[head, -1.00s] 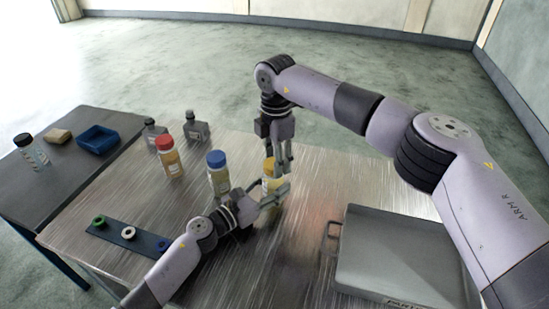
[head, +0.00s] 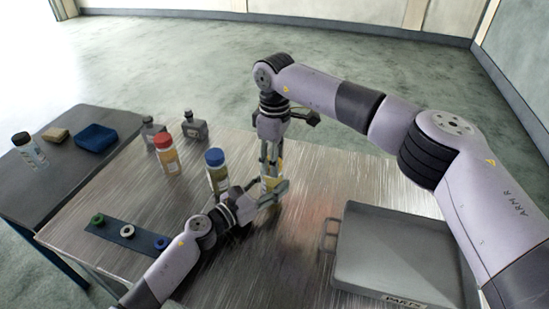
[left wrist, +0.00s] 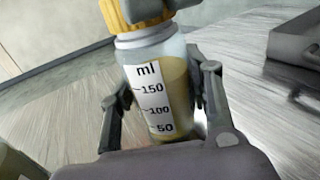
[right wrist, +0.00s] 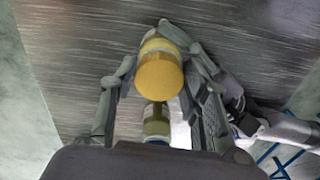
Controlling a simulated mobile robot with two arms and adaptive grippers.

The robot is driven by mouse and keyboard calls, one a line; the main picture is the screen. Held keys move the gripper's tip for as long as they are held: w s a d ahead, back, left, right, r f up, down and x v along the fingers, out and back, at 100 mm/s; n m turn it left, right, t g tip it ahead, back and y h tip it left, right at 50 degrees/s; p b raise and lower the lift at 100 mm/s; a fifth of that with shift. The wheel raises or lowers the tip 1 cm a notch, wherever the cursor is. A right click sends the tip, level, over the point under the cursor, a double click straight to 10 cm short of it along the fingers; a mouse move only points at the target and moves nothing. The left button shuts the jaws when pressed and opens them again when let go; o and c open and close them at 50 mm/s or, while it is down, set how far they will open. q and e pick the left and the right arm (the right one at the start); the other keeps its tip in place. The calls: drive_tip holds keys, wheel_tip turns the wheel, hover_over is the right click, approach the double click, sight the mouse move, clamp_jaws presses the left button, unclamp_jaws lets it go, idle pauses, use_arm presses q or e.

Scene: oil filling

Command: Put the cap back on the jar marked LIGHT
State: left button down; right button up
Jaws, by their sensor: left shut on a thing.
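A clear jar of pale yellow liquid (left wrist: 155,85) with an ml scale stands in my left gripper (head: 275,194), which is shut around its body. The jar is largely hidden by my grippers in the head view. The yellow cap (left wrist: 137,12) sits at the jar's top, above a white neck ring; it also shows from above in the right wrist view (right wrist: 160,76). My right gripper (right wrist: 158,55) points down with a finger on each side of the cap. Whether its fingers press on the cap is unclear. I cannot read the word LIGHT on any jar.
A blue-capped jar (head: 217,172) and a red-capped jar (head: 168,155) stand to the left. A strip (head: 125,234) bears coloured rings. Two grey bottles (head: 194,127) stand behind. A grey tray (head: 395,255) lies right. A side table (head: 75,165) holds a blue bin (head: 96,137).

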drive_tip(key=o, duration=0.4)
drive_tip(key=shift+c, duration=0.2)
drive_tip(key=shift+r, duration=2.3)
drive_tip(key=shift+c, duration=0.4)
